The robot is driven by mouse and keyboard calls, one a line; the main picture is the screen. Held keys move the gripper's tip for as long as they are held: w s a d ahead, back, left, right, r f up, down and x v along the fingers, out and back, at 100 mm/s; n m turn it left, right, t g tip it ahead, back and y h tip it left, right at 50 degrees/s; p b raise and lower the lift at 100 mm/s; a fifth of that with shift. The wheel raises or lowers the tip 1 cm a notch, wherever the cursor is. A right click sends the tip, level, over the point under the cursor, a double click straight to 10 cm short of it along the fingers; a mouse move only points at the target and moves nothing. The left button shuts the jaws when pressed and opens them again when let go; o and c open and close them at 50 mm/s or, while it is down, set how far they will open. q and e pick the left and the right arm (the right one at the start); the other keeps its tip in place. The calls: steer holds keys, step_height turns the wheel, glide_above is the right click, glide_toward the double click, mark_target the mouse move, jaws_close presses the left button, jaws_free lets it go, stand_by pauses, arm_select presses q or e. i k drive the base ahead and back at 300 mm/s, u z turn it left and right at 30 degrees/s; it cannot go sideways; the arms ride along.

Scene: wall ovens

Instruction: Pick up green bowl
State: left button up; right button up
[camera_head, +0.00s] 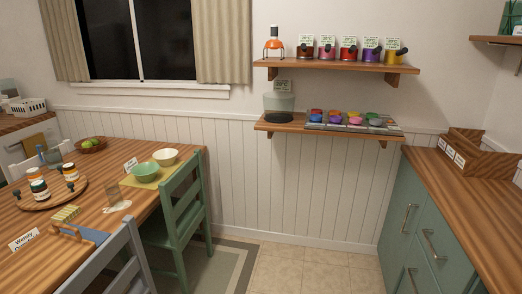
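The green bowl (145,172) sits upright on a yellow mat (128,182) near the far right corner of the wooden table (95,160). A white bowl (165,157) stands close behind it to the right. The green bowl looks empty. Neither of my grippers shows in the head view, so their state cannot be seen.
A green chair (181,215) stands at the table's right side, and a grey chair (105,262) at the front. Tiled floor right of the rug is clear.

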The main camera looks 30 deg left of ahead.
mark_target(145, 172)
steer(key=u, duration=0.4)
steer(key=i, duration=2.05)
steer(key=u, duration=2.1)
steer(key=i, duration=1)
steer(key=u, duration=1)
steer(key=i, duration=0.2)
steer(key=z, duration=0.15)
